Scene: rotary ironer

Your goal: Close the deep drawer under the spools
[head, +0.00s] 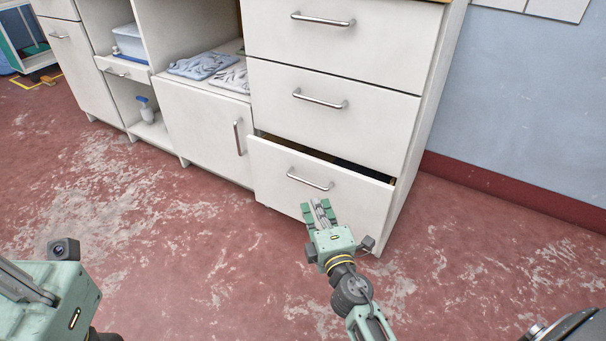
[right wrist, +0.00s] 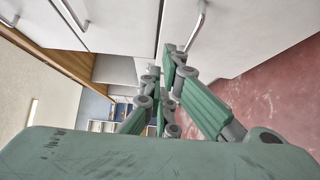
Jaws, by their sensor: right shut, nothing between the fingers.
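The deep drawer (head: 340,207) is the lowest in the white cabinet's right column. It stands partly open, with a dark gap along its top edge. Its bar handle (head: 310,179) is on the upper part of its front. My right gripper (head: 318,205) is shut and empty, just below the handle in the picture; I cannot tell whether it touches the drawer front. In the right wrist view its fingers (right wrist: 168,70) point toward a white front with a bar handle (right wrist: 195,30). My left gripper (head: 20,283) is partly in view at lower left. No spools show.
Two shut drawers (head: 330,105) are above the deep one. Left of it is a cupboard door (head: 205,130) with a vertical handle, under a shelf with folded patterned cloths (head: 200,66). The red floor (head: 200,250) in front is clear. A blue wall (head: 520,110) is at right.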

